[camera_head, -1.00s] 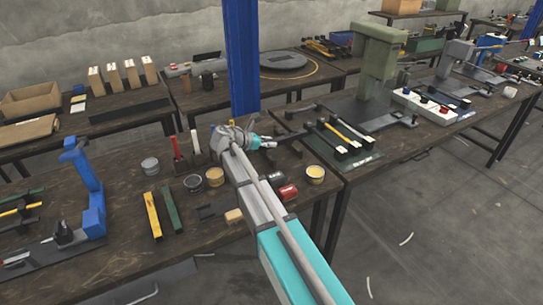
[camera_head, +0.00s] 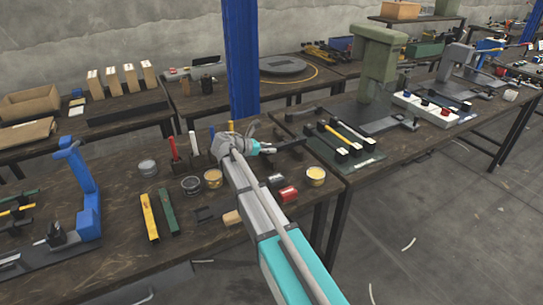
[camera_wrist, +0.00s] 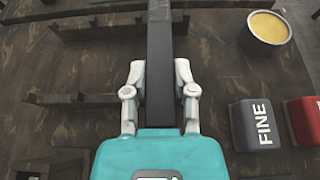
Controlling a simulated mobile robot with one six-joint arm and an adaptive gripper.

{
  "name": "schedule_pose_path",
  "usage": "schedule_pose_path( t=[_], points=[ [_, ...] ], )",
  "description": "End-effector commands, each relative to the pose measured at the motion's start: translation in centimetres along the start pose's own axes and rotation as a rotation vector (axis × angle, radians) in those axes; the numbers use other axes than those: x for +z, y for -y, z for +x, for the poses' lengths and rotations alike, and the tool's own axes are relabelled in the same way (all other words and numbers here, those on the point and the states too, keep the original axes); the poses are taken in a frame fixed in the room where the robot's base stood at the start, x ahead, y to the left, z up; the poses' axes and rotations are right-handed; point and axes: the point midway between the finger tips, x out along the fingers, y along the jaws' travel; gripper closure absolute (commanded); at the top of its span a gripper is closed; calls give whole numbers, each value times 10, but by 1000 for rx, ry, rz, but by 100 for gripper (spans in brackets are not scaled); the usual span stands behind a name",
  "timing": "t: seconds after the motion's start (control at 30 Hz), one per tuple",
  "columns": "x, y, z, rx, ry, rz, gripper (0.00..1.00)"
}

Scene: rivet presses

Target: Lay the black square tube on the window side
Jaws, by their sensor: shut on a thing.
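In the wrist view my gripper (camera_wrist: 160,78) is shut on the black square tube (camera_wrist: 159,35), which runs straight away from the jaws and out of the top edge. In the head view my gripper (camera_head: 268,148) is low over the right end of the near table, and the tube is hard to tell from the dark parts there. Dark bracket-like supports (camera_wrist: 75,100) lie beneath and to the left in the wrist view. I cannot tell whether the tube touches them. No window shows, so I cannot tell which side is the window side.
A yellow tube (camera_head: 150,216) and a green tube (camera_head: 168,211) lie on the near table. A grey FINE block (camera_wrist: 256,124), a red block (camera_wrist: 304,120) and a yellow-filled tin (camera_wrist: 266,30) stand right of my gripper. A blue post (camera_head: 240,60) rises behind.

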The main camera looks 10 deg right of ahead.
Motion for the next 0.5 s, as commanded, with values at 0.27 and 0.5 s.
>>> schedule_pose_path(
  t=[0.27,0.5],
  points=[
    [-15,0,6,0,1,0,100],
    [-14,0,5,1,1,0,100]
  ],
)
